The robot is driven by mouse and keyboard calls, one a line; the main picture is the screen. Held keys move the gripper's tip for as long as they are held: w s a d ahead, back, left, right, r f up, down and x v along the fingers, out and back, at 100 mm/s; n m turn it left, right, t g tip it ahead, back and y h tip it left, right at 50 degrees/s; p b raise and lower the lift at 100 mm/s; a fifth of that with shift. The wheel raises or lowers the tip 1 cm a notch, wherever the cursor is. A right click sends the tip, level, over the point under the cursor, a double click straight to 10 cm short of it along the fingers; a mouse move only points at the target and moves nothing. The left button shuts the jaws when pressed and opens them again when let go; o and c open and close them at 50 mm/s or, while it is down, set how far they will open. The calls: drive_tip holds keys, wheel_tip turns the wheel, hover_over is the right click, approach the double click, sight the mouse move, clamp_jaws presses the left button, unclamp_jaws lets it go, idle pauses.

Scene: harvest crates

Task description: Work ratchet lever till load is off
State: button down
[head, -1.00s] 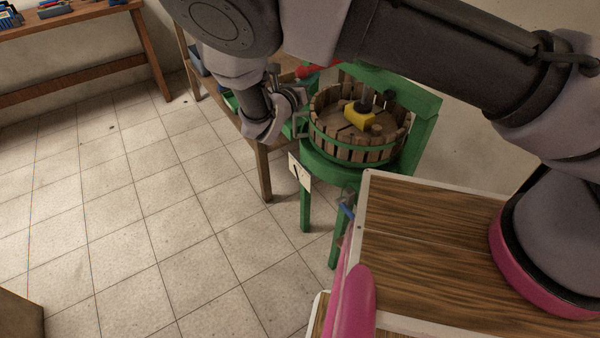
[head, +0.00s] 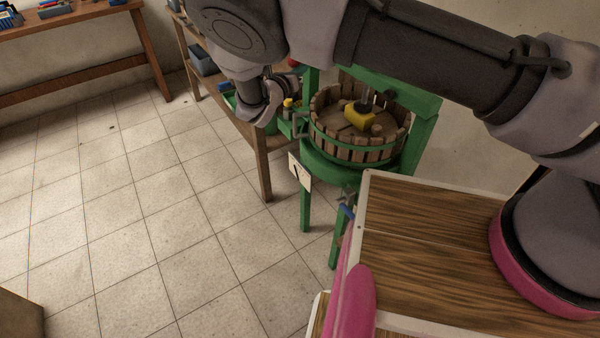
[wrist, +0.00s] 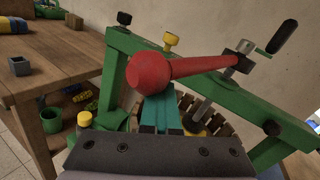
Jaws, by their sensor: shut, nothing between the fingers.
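The red ratchet lever (wrist: 205,67) with its round ball end (wrist: 150,73) crosses the wrist view, reaching a dark ratchet head (wrist: 238,66) on the metal screw (wrist: 208,105) of the green press. My gripper (wrist: 161,105) is shut and empty, its teal fingers beside the ball end, which covers their tips; contact is unclear. In the head view my gripper (head: 286,90) is left of the press, mostly hidden by my wrist, with a bit of red (head: 293,64) above it. The slatted wooden basket (head: 352,152) holds a yellow block (head: 359,117) on its lid.
The green press frame (head: 425,110) stands around the basket. A yellow knob (wrist: 170,41) and a black-handled crank (wrist: 282,37) stick up from the press. A wooden bench (wrist: 60,60) with a small grey box (wrist: 19,67) is at left. Tiled floor (head: 150,220) is open at left.

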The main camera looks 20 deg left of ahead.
drive_tip(key=shift+w+d+r, duration=0.1)
drive_tip(key=shift+r, duration=0.25)
drive_tip(key=s+d, duration=0.3)
drive_tip(key=s, duration=0.2)
drive_tip(key=shift+s+d, duration=0.25)
drive_tip(key=shift+d, duration=0.05)
drive_tip(key=shift+s+d, duration=0.2)
drive_tip(key=c, duration=1.3)
unclamp_jaws()
drive_tip(key=shift+s+d, duration=0.1)
drive_tip(key=shift+s, duration=0.05)
drive_tip(key=shift+c, duration=0.2)
drive_tip(key=shift+o, duration=1.3)
drive_tip(key=shift+f, duration=0.1)
